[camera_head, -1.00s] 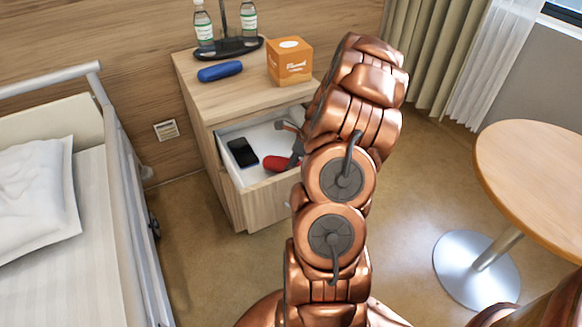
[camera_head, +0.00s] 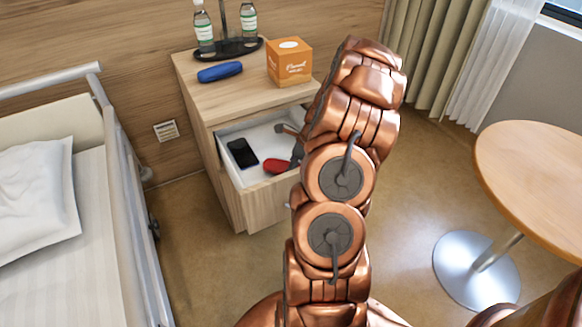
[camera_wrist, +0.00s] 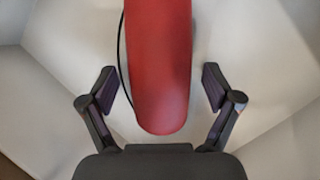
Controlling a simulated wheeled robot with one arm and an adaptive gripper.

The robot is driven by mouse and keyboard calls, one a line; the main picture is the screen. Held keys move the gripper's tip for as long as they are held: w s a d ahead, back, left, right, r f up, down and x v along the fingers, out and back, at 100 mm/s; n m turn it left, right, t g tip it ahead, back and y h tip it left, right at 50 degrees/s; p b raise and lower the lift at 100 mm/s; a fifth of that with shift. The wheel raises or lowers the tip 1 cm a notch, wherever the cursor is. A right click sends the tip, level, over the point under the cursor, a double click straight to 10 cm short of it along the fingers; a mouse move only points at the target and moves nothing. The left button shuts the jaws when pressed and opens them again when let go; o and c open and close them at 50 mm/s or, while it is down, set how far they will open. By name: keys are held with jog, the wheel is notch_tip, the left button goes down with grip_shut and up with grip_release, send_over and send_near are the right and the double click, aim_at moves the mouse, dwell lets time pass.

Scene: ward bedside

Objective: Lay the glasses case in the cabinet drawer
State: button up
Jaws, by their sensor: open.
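A red, long, rounded case (camera_head: 275,166) lies in the open cabinet drawer (camera_head: 257,193), to the right of a black phone. My gripper (camera_head: 297,152) is in the drawer over its right end, partly hidden by my arm. In the wrist view the red case (camera_wrist: 158,65) lies between the two spread fingers of my gripper (camera_wrist: 157,90), with a gap on each side. A thin dark line runs along its left edge. A blue long case (camera_head: 220,72) lies on the cabinet top (camera_head: 240,95).
The black phone (camera_head: 242,153) lies at the drawer's left. An orange box (camera_head: 289,63) and a dark tray (camera_head: 228,48) with two bottles stand on the cabinet. A bed (camera_head: 95,200) is at left, a round table (camera_head: 535,175) at right.

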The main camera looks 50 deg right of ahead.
jog(key=shift+r, duration=0.1)
jog(key=p+v, duration=0.2)
jog(key=v, duration=1)
jog(key=a+r+n+g, duration=0.2)
jog(key=a+r+n, duration=0.2)
jog(key=a+n, duration=0.55)
jog(key=a+r+n+g, duration=0.1)
jog(key=a+r+n, duration=0.35)
jog(key=a, duration=1.05)
jog(key=s+a+r+n+g+h, duration=0.1)
jog(key=s+a+n, duration=0.5)
jog(key=s+n, duration=0.2)
jog(key=s+a+r+n+g+h, duration=0.1)
jog(key=s+a+n+g+h, duration=0.1)
jog(key=s+a+n, duration=0.5)
jog(key=s+n, duration=0.2)
jog(key=s, duration=0.2)
jog(key=shift+s+r, duration=0.15)
jog(key=shift+s, duration=0.05)
jog(key=shift+a, duration=0.15)
